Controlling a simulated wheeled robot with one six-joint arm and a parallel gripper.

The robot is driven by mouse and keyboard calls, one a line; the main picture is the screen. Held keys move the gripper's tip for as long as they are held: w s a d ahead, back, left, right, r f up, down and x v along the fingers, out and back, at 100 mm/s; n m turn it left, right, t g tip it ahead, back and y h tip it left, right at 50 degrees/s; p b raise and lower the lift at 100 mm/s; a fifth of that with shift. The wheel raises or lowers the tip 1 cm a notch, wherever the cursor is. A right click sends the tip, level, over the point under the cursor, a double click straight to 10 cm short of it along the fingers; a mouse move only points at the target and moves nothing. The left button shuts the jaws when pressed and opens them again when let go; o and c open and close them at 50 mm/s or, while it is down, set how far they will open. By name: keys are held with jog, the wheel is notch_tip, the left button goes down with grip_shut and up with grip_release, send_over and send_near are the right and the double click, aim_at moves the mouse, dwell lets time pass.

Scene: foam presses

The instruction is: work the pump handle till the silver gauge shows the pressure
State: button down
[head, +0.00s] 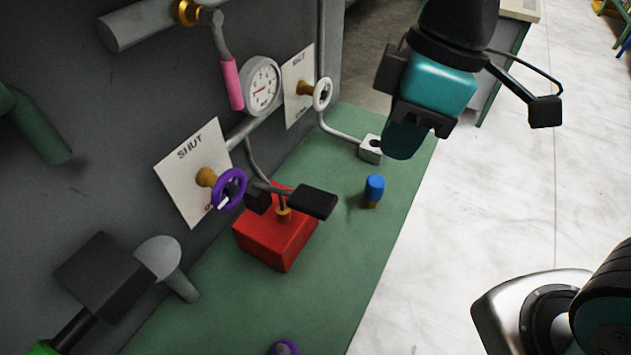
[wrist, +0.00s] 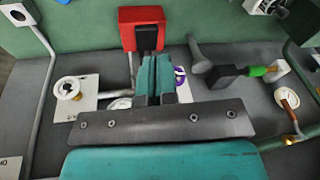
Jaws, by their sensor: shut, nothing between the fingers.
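The pump is a red box (head: 268,244) on the green bench top, with a grey lever and a black handle (head: 314,202) standing out over it. In the wrist view the red box (wrist: 128,40) is at the top, partly behind my fingers. The silver gauge (head: 261,86) is on the dark wall, with a white dial and a needle too small to read; in the wrist view it is mostly hidden by my gripper. My gripper (head: 405,145) is shut and empty, above and right of the pump handle and apart from it. Its teal fingers (wrist: 155,80) are together in the wrist view.
A purple handwheel (head: 229,190) on a plate marked SHUT and a white handwheel (head: 323,94) flank the gauge. A pink-handled lever (head: 232,84) hangs beside it. A blue-capped knob (head: 375,188) stands right of the pump.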

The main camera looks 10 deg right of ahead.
jog(key=w+a+n+h+p, duration=0.1)
jog(key=w+a+n+h, duration=0.1)
jog(key=w+a+n, duration=0.35)
jog(key=n+h, duration=0.2)
jog(key=n, duration=0.8)
send_over(316, 200)
jog(key=w+a, duration=0.2)
jog(key=shift+s+d+f+g+p, duration=0.1)
jog(key=shift+s+f+g+p, duration=0.15)
jog(key=shift+p, duration=0.2)
jog(key=shift+f, duration=0.1)
jog(key=f+p, duration=0.1)
jog(key=f, duration=0.3)
jog(key=d+f+p, duration=0.1)
jog(key=f, duration=0.4)
jog(key=s+f+p, duration=0.1)
jog(key=f+p, duration=0.1)
jog(key=f, duration=0.2)
jog(key=shift+d+f, duration=0.3)
jog(key=shift+f, duration=0.1)
jog(key=shift+s, duration=0.1)
